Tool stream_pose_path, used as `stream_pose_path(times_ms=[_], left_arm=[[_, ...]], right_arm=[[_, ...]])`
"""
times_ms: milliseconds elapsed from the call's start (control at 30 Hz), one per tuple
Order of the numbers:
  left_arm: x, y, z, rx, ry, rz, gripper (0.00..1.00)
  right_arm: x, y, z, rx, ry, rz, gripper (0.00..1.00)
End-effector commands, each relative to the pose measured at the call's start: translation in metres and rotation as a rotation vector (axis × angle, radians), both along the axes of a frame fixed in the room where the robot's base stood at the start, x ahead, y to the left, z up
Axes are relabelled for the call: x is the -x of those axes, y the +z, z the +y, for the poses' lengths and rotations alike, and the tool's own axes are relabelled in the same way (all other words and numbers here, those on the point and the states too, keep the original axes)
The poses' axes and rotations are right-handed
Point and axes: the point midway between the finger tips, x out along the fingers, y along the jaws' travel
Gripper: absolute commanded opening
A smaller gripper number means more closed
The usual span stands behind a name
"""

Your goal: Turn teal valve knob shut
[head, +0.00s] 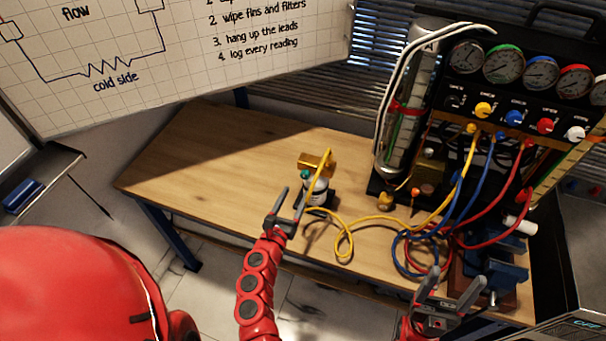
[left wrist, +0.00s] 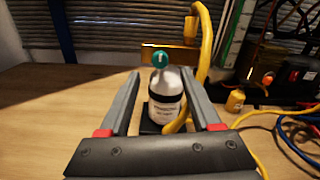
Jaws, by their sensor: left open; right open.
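The teal valve knob (left wrist: 161,59) sits on top of a small white bottle (left wrist: 166,95) with a dark band and a label. In the head view the teal knob (head: 306,174) shows small on the bench, beside the yellow hose. My left gripper (head: 289,205) is open, with its fingers pointing toward the bottle. In the left wrist view its two fingers (left wrist: 162,98) appear on either side of the bottle, with the knob above and beyond them; I cannot tell whether they touch it. My right gripper (head: 451,287) is open and empty at the front right of the bench.
A brass block (head: 316,162) stands behind the bottle. The yellow hose (head: 345,240) loops right toward the gauge panel (head: 520,70). Blue and red hoses (head: 487,235) coil near my right gripper. A tall clear cylinder (head: 408,110) stands behind. The bench's left part (head: 200,150) is clear.

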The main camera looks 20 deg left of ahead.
Motion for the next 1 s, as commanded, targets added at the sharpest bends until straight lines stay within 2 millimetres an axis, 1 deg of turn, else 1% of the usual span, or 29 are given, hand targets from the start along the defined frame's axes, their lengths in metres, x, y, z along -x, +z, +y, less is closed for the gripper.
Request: stream_pose_path(times_ms=[33,100,200,333,500,800,867,1000], left_arm=[[-0.012,0.004,-0.001,-0.001,-0.006,-0.003,0.65],[-0.026,0.002,-0.002,0.000,-0.002,0.000,0.65],[-0.043,0.001,-0.003,-0.001,-0.004,0.000,0.65],[-0.060,0.001,-0.003,-0.002,-0.002,-0.002,0.65],[-0.070,-0.001,-0.004,-0.001,0.000,0.002,0.65],[-0.072,-0.001,-0.003,-0.001,0.001,0.002,0.65],[-0.072,-0.001,-0.003,-0.001,0.001,0.002,0.54],[-0.072,-0.001,-0.003,-0.001,0.001,0.002,0.28]], right_arm=[[0.000,0.004,0.000,0.000,0.000,0.000,0.72],[0.000,0.005,0.000,0.000,0.000,0.000,0.72],[0.000,0.006,0.000,0.000,0.000,0.000,0.72],[0.000,0.006,0.000,0.000,0.000,0.000,0.72],[0.000,0.006,0.000,0.000,0.000,0.000,0.72],[0.000,0.006,0.000,0.000,0.000,0.000,0.72],[0.000,0.006,0.000,0.000,0.000,0.000,0.72],[0.000,0.006,0.000,0.000,0.000,0.000,0.72]])
